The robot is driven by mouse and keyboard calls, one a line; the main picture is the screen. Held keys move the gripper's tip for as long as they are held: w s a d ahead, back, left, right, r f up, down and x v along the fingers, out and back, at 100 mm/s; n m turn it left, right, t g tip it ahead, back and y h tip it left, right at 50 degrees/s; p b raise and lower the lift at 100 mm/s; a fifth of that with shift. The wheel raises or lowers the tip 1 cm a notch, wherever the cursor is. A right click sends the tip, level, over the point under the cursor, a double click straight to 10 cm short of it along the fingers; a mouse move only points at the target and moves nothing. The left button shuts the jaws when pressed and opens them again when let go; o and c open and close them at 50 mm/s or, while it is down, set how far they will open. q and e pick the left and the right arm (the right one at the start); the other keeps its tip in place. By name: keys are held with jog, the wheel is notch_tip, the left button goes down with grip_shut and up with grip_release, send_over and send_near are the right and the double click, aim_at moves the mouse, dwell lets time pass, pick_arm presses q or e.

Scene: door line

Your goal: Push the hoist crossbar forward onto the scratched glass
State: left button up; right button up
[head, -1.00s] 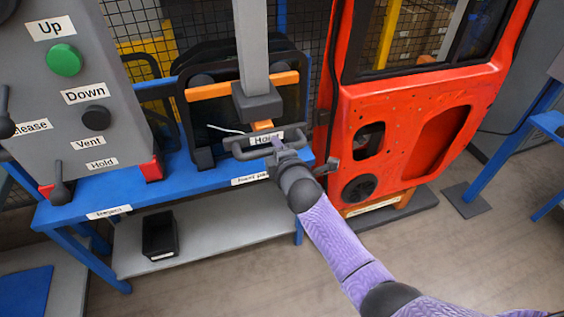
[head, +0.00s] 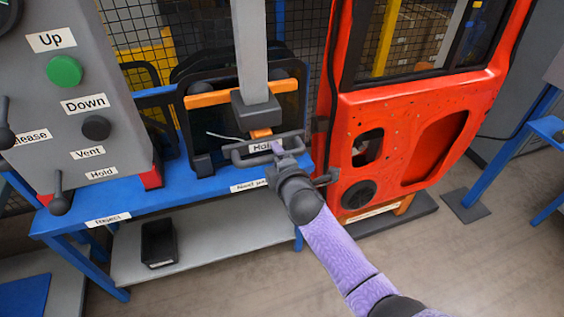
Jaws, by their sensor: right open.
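The hoist has a grey column (head: 251,50), a dark block (head: 256,108) and an orange crossbar (head: 212,98) with dark round cups behind it. A dark grey handle bar (head: 240,159) labelled "Hoist" sticks out low at the front. The black-framed glass (head: 222,150) stands upright on the blue bench behind the crossbar, with a pale scratch line low on it. I cannot tell whether the cups touch the glass. My right gripper (head: 278,150) is open at the right part of the handle bar. The bar's contact with its fingers is hard to make out. My left gripper is out of view.
A red-orange car door (head: 420,105) stands close to the right of my right gripper. A grey control panel (head: 110,70) with a green button and levers stands at the left. A black bin (head: 159,243) sits on the low shelf. The floor in front is clear.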

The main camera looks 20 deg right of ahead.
jog(key=p+v, duration=0.1)
jog(key=v, duration=0.7)
jog(key=shift+s+p, duration=0.25)
jog(key=shift+p, duration=0.15)
jog(key=shift+r, duration=0.1)
jog(key=s+d+f+m+g+b, duration=0.1)
jog(key=s+f+m+g+b, duration=0.3)
jog(key=f, duration=0.6)
jog(key=s+f+m+g+b, duration=0.1)
jog(key=s+f, duration=0.4)
jog(key=f, duration=0.5)
jog(key=s+d+f+m+g+b, duration=0.1)
jog(key=s+f+m+g+b, duration=0.3)
jog(key=f, duration=0.7)
jog(key=s+f+m+g, duration=0.2)
jog(key=s+f, duration=0.3)
jog(key=s, duration=0.4)
jog(key=s+d+f+m+g+b, duration=0.1)
jog(key=s+f+m+g, duration=0.1)
jog(key=s+f, duration=0.3)
jog(key=s+d+f+m+g+b, duration=0.1)
jog(key=s+f, duration=0.4)
jog(key=s, duration=0.8)
jog(key=shift+s+m+g+h, duration=0.2)
jog(key=shift+m+g+h, duration=0.25)
jog(key=shift+m, duration=0.45)
